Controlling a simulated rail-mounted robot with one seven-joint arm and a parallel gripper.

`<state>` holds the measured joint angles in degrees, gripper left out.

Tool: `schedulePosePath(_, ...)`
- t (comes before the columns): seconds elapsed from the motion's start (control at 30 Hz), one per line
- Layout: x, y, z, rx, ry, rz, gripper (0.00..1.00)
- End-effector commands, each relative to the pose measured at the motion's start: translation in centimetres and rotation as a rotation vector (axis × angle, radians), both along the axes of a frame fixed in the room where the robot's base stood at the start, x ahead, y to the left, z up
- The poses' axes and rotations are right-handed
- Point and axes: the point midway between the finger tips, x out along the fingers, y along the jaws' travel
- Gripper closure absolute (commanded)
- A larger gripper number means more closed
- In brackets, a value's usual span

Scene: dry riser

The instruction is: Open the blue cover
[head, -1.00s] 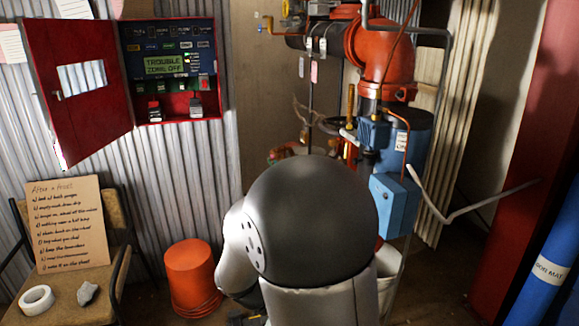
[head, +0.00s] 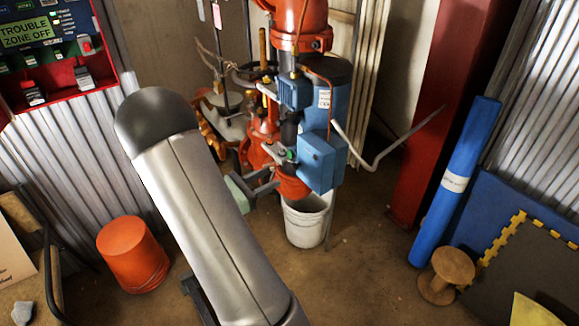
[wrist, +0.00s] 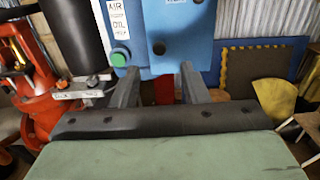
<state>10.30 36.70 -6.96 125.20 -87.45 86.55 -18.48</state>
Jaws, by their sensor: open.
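The cover looks shut. My gripper (head: 277,176) is just left of the box and below its middle. In the wrist view my gripper (wrist: 158,85) is open, its two fingers reaching towards the box's lower edge. Contact cannot be told.
A red valve and pipes (wrist: 35,90) stand close on the left in the wrist view. A white bucket (head: 306,222) is below the box. A bent grey rod (head: 395,145) sticks out to its right. An orange bucket (head: 132,255) stands on the floor at left.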

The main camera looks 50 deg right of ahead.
Motion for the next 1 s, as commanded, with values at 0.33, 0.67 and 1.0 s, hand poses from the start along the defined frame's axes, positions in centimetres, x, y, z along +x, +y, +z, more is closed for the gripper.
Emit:
schedulePosePath(0.33, -2.0, -6.4, 0.0, 0.001, -0.001, -0.002, 0.59)
schedulePosePath(0.67, -2.5, -8.0, 0.0, 0.001, -0.001, 0.000, 0.59)
schedulePosePath(1.0, -2.5, -7.9, 0.0, 0.001, -0.001, 0.000, 1.00)
